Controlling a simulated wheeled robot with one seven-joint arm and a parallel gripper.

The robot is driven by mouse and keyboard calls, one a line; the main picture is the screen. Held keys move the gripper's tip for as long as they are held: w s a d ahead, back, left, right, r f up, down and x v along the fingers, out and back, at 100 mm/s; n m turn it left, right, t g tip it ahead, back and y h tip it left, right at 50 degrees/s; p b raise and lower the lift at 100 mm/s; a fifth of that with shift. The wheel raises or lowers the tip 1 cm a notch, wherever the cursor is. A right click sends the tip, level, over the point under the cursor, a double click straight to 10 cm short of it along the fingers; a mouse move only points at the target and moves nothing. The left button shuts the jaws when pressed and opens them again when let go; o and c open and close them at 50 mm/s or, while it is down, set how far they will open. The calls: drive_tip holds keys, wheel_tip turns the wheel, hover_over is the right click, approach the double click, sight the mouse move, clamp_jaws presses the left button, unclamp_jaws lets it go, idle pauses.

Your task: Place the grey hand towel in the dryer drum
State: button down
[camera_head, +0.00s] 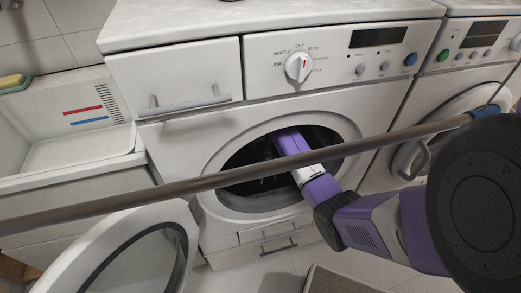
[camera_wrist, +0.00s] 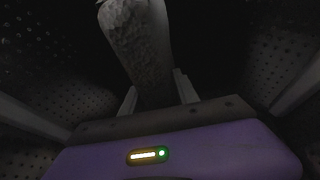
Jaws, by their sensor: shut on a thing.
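The dryer drum (camera_wrist: 60,95) shows in the wrist view as dark, perforated metal around my gripper. In the head view, the front-loading machine's round opening (camera_head: 237,177) has its dark inside showing, and my purple and white arm reaches into it. The grey hand towel (camera_wrist: 138,45) hangs between the fingers of my gripper (camera_wrist: 158,92), seen in the wrist view inside the drum. My gripper is shut on the towel. In the head view the gripper and towel are hidden inside the machine. The open door (camera_head: 190,250) stands at the lower left of the opening.
A brown rod (camera_head: 130,195) crosses the head view in front of the machine. A second machine (camera_head: 455,100) stands at the right. A grey mat or tray lies on the floor at the bottom.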

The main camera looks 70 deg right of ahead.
drive_tip(key=shift+f, duration=0.15)
drive_tip(key=c, duration=0.9)
unclamp_jaws()
drive_tip(key=shift+f, duration=0.1)
drive_tip(key=s+a+r+p, duration=0.1)
drive_tip(key=s+a+p, duration=0.1)
drive_tip(key=s+a, duration=0.6)
drive_tip(key=shift+a+r, duration=0.15)
drive_tip(key=shift+a, duration=0.55)
drive_tip(key=shift+s, duration=0.1)
